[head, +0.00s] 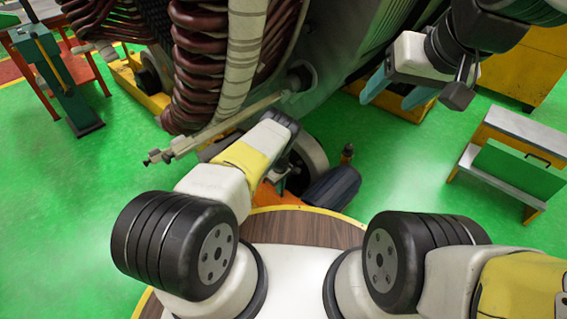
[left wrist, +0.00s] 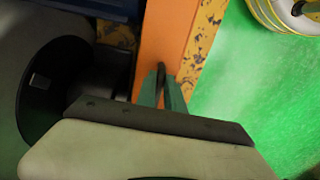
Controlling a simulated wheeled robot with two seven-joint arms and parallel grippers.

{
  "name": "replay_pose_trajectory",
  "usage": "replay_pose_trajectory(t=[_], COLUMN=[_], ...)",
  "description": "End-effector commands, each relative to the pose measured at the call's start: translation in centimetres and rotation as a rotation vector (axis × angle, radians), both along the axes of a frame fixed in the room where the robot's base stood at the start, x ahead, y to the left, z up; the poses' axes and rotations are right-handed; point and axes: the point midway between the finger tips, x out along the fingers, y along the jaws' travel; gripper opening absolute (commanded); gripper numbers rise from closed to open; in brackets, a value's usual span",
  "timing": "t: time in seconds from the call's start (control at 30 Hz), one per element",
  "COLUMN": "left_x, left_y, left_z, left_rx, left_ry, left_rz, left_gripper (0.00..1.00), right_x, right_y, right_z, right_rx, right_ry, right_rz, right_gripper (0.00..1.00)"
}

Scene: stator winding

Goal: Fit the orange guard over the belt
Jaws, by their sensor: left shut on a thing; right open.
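The orange guard (head: 266,194) shows in the head view low in the middle, partly hidden by my left arm. In the left wrist view it is a flat orange bar (left wrist: 165,35) with a dark handle (left wrist: 161,75). My left gripper (left wrist: 162,90) is shut on that handle with its green fingers. In the head view the left gripper (head: 284,174) is small and partly covered beside a grey pulley wheel (head: 314,155). I cannot make out the belt. My right gripper (head: 398,94) is open and empty, up at the right beside the large machine.
The large machine (head: 345,60) with dark red coils (head: 200,60) fills the top middle. A dark motor (head: 332,188) lies just right of the pulley. A green and white stand (head: 515,160) is at the right. A green press (head: 55,75) stands at the left. Green floor between is clear.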

Motion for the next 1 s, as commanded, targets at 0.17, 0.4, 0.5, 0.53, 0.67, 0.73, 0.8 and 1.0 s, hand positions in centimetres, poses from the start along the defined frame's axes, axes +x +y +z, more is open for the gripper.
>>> replay_pose_trajectory(t=[0.17,0.4,0.5,0.53,0.67,0.73,0.8,1.0], left_x=[0.14,0.15,0.18,0.18,0.17,0.12,0.10,-0.08], left_y=[0.00,0.00,0.00,0.00,0.00,0.00,0.00,0.04], left_z=[-0.15,-0.45,-0.56,-0.60,-0.62,-0.65,-0.67,-0.74], left_rx=[0.000,0.000,0.000,0.000,0.000,0.000,0.000,0.000], left_ry=[-0.002,-0.002,-0.004,-0.004,-0.003,-0.002,-0.001,0.001], left_rz=[-0.001,0.000,0.000,0.000,0.001,0.000,0.000,0.001], left_gripper=[0.00,0.00,0.00,0.00,0.32,0.38,0.38,0.38], right_x=[0.00,0.00,0.00,0.00,0.00,0.00,0.00,0.00], right_y=[0.00,0.00,0.00,0.00,0.00,0.00,0.00,0.00], right_z=[0.00,0.00,0.00,0.00,0.00,0.00,0.00,0.00], right_rx=[0.000,0.000,0.000,0.000,0.000,0.000,0.000,0.000], right_ry=[0.000,0.000,0.000,0.000,0.000,0.000,0.000,0.000], right_rz=[0.000,0.000,0.000,0.000,0.000,0.000,0.000,0.000], right_gripper=[0.63,0.63,0.63,0.63,0.63,0.63,0.63,0.63])
